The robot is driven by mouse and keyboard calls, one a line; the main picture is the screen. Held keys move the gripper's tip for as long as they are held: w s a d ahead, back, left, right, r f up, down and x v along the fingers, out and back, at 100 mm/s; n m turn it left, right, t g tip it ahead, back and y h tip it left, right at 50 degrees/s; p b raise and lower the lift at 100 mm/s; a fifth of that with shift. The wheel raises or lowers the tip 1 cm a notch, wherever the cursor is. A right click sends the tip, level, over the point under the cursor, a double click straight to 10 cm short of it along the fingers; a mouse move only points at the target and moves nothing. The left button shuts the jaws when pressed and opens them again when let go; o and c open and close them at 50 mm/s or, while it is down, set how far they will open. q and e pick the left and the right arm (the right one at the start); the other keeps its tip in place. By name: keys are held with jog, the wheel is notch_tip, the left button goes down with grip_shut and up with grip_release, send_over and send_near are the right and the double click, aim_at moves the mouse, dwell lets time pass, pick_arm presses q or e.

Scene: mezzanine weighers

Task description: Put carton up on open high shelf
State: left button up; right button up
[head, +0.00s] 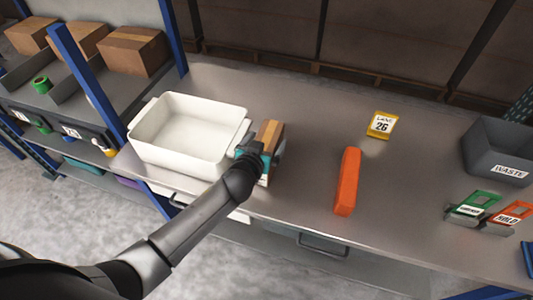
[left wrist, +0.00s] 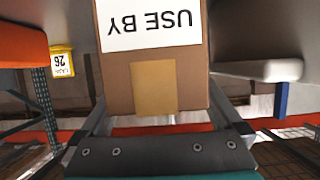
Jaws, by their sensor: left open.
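The carton (head: 270,136) is a small brown box standing on the steel bench, just right of the white tub. In the left wrist view the carton (left wrist: 153,72) fills the middle, with a white "USE BY" label seen upside down and a tan tape strip. My left gripper (head: 260,158) is at the carton's near side and partly hides it. In the left wrist view its open fingers (left wrist: 160,122) stand on either side of the carton; I cannot tell whether they touch it. My right gripper is not in view. No clearly empty high shelf shows.
A white tub (head: 163,158) stands left of the carton. An orange block (head: 347,182), a yellow "26" sign (head: 381,125), a grey waste bin (head: 498,150) and green and red card holders lie to the right. A blue-post rack (head: 85,82) with boxes stands at left.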

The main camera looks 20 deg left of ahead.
pick_arm(q)
jog(key=shift+w, duration=0.15)
grip_shut()
dwell(0.8)
